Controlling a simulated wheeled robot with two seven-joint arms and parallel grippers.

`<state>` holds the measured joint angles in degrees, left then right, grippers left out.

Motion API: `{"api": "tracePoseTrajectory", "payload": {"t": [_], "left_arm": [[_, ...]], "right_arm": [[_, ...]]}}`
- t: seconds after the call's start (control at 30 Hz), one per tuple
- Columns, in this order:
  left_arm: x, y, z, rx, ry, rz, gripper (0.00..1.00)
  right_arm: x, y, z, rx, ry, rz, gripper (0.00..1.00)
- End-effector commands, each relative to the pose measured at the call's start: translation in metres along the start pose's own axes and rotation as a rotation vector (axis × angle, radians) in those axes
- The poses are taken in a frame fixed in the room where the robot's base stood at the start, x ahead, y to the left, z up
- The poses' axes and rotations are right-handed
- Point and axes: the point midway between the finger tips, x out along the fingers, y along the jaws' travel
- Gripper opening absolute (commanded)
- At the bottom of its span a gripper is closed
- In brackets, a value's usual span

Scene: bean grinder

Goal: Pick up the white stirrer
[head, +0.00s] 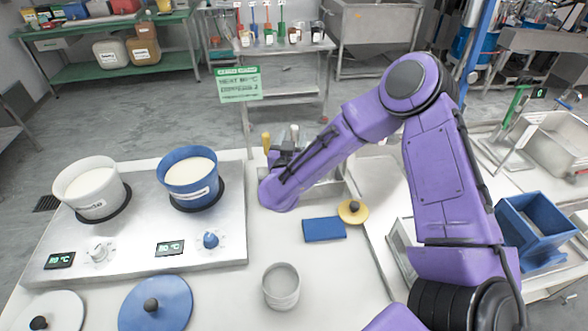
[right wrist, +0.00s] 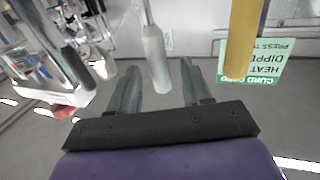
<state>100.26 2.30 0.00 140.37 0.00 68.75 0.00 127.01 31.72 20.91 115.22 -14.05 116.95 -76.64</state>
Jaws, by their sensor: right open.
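The white stirrer's handle (head: 294,133) stands upright just behind my right gripper (head: 284,155) in the head view. In the right wrist view the white stirrer (right wrist: 156,58) shows as a rounded white handle on a thin rod, lined up with the gap between the two fingers of my right gripper (right wrist: 160,80). The fingers are apart on either side of it, with a visible gap to each. Whether the handle is fully between them in depth I cannot tell. The stirrer's lower end is hidden in the head view. My left gripper is not in view.
A yellow-handled stirrer (head: 266,142) stands close beside the white one. A hotplate unit (head: 145,240) carries a white pot (head: 92,190) and a blue pot (head: 191,180). A green sign (head: 238,85) stands behind.

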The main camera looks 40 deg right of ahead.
Motion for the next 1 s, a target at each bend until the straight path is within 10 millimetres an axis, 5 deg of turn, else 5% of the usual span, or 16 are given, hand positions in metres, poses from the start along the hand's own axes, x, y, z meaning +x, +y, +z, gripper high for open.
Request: {"api": "tracePoseTrajectory", "payload": {"t": [0.13, 0.37, 0.53, 0.83, 1.0], "left_arm": [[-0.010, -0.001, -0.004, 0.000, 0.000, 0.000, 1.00], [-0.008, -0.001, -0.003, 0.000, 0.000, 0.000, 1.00], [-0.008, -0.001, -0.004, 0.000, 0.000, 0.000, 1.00], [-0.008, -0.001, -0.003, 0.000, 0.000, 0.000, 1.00], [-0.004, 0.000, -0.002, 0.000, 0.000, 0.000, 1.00]], "right_arm": [[0.021, 0.001, -0.002, 0.001, -0.001, 0.001, 0.49], [0.023, 0.000, 0.000, 0.000, 0.000, -0.003, 0.49], [0.023, 0.000, 0.000, 0.000, 0.000, -0.003, 0.00], [0.023, 0.000, -0.002, 0.001, 0.001, -0.003, 0.00], [0.023, -0.001, -0.019, 0.004, 0.004, -0.003, 0.00]]}}
